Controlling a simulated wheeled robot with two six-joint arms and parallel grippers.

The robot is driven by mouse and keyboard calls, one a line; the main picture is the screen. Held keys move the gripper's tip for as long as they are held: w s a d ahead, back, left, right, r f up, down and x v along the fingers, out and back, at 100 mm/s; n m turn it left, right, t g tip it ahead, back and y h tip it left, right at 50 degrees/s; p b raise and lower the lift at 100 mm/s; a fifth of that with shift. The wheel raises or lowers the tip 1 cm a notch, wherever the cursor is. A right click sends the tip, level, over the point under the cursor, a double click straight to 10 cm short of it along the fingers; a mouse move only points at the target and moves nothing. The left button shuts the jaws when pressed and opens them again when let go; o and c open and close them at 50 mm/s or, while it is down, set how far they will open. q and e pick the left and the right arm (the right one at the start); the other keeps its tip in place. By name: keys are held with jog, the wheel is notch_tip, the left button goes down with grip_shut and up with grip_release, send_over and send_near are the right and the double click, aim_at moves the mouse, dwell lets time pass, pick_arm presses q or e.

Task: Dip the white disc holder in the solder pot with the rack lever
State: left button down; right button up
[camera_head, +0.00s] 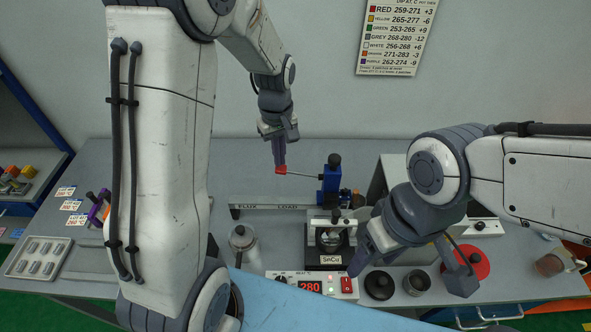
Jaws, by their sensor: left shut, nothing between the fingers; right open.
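The solder pot (325,262), a black block with a label reading like "SAC", stands at the table's middle. Something pale shows at its top, but I cannot tell if it is the white disc holder. The rack lever (300,174) is a thin rod with a red end, running to a blue carriage (331,180) above a rail marked "FLUX LOAD" (270,207). My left gripper (280,163) is shut, pointing down at the lever's red end, touching or just behind it. My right gripper (412,268) is open and empty, right of the pot, above dark round pieces.
A heater box (283,276) reads 280, with a red switch. A wall chart (394,35) lists colours with temperature ranges. A grey bottle (244,245), a black lid (379,285), a small cup (416,283) and a red disc (478,262) stand nearby. A tray (20,258) lies left.

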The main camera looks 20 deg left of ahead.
aim_at(280, 169)
dwell(0.4)
pick_arm(q)
jog(key=shift+f+b, duration=2.3)
jog(key=shift+f, duration=1.05)
jog(key=shift+r, duration=0.15)
dwell(1.0)
jog(key=shift+r+p, duration=3.8)
jog(key=shift+r, duration=0.45)
jog(key=shift+d, duration=0.1)
